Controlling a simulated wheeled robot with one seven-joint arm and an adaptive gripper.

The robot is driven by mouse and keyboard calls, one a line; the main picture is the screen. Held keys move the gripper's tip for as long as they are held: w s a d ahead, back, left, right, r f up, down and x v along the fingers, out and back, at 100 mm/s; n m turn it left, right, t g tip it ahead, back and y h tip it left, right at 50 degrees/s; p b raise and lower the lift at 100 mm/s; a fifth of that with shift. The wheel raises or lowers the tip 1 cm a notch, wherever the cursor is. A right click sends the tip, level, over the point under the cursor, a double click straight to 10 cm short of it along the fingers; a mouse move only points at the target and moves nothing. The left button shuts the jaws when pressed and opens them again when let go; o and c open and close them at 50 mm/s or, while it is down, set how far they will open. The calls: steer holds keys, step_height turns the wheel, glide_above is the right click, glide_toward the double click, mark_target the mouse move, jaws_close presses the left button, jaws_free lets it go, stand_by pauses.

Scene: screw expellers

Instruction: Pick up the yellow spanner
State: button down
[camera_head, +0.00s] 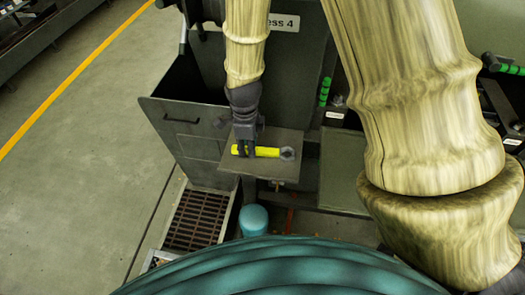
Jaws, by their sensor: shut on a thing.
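The yellow spanner (265,152) lies level over a small dark shelf plate (236,164) in the head view, with its grey metal head (287,154) pointing right. My gripper (246,150) comes down from above and is shut on the yellow handle near its left end. The fingers cover part of the handle there. I cannot tell whether the spanner touches the plate or is just above it.
A dark press with a label reading "ess 4" (283,22) stands behind the plate. An open dark bin (184,108) is to the left. Below are a floor grate (198,217) and a blue-green rounded post (254,220). Open floor lies at left.

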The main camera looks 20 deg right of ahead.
steer(key=shift+r, duration=0.15)
steer(key=shift+r+b, duration=0.65)
steer(key=shift+r, duration=0.2)
steer(key=shift+s+r+b, duration=0.2)
steer(key=shift+r+b, duration=0.3)
steer(key=shift+r, duration=0.2)
steer(key=s+a+r+p, duration=0.2)
steer(key=s+a+p, duration=0.1)
steer(key=s, duration=1)
steer(key=shift+a+p, duration=0.15)
steer(key=shift+p, duration=0.55)
steer(key=shift+s+p, duration=0.2)
steer(key=shift+p, duration=0.9)
steer(key=s+p, duration=0.1)
steer(key=p, duration=0.3)
steer(key=shift+s+a, duration=0.15)
steer(key=shift+s, duration=0.05)
